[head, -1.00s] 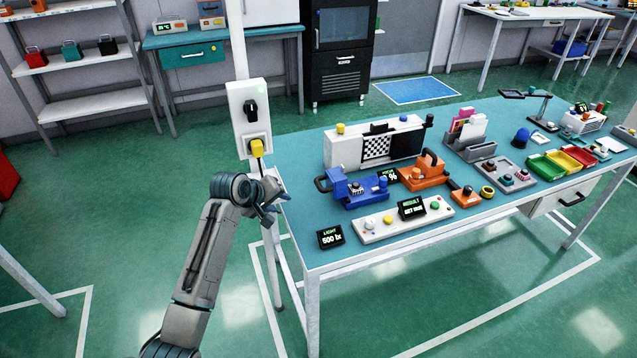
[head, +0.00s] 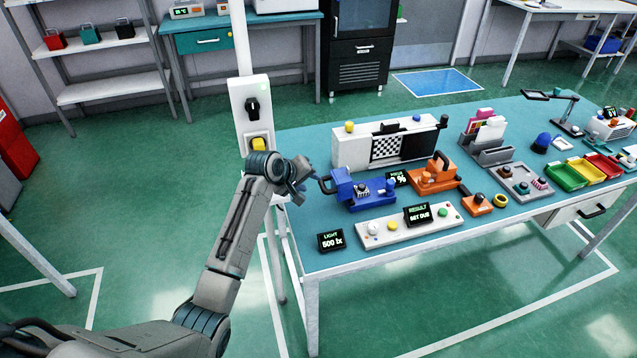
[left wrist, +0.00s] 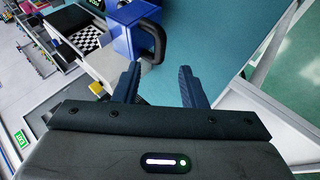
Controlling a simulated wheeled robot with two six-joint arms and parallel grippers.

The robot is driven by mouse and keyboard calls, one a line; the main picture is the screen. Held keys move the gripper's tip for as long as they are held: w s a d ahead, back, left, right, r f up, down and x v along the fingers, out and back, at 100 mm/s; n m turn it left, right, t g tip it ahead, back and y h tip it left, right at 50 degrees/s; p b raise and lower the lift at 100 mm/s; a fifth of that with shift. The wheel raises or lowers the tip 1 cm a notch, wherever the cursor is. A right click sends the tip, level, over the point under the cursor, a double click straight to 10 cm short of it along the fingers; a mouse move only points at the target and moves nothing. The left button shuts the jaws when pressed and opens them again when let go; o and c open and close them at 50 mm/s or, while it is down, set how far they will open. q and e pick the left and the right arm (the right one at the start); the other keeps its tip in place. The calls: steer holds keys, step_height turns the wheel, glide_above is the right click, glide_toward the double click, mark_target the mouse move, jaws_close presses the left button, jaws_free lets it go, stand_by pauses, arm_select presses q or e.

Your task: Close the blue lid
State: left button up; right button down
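The blue lid (head: 343,183) stands raised at the left end of the blue unit (head: 374,197) on the teal table. Its black loop handle (head: 324,186) sticks out to the left. In the left wrist view the lid (left wrist: 128,38) and its handle (left wrist: 158,42) are just beyond the fingertips. My left gripper (head: 302,187) is at the table's left edge, close to the handle on its left. The left wrist view shows its blue fingers (left wrist: 160,82) spread apart with nothing between them. My right gripper is not in view.
An orange unit (head: 432,180) stands right of the blue one. A white box with a checkerboard (head: 350,151) is behind. A post with a switch box (head: 240,112) stands beside my left arm.

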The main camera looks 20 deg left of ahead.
mark_target(322, 187)
arm_select(q)
steer(key=p+x, duration=0.1)
steer(key=x, duration=0.5)
steer(key=shift+w+d+f, duration=0.1)
steer(key=shift+w+f, duration=0.1)
steer(key=shift+w, duration=0.05)
steer(key=shift+f, duration=0.1)
steer(key=shift+c, duration=0.5)
jaws_close()
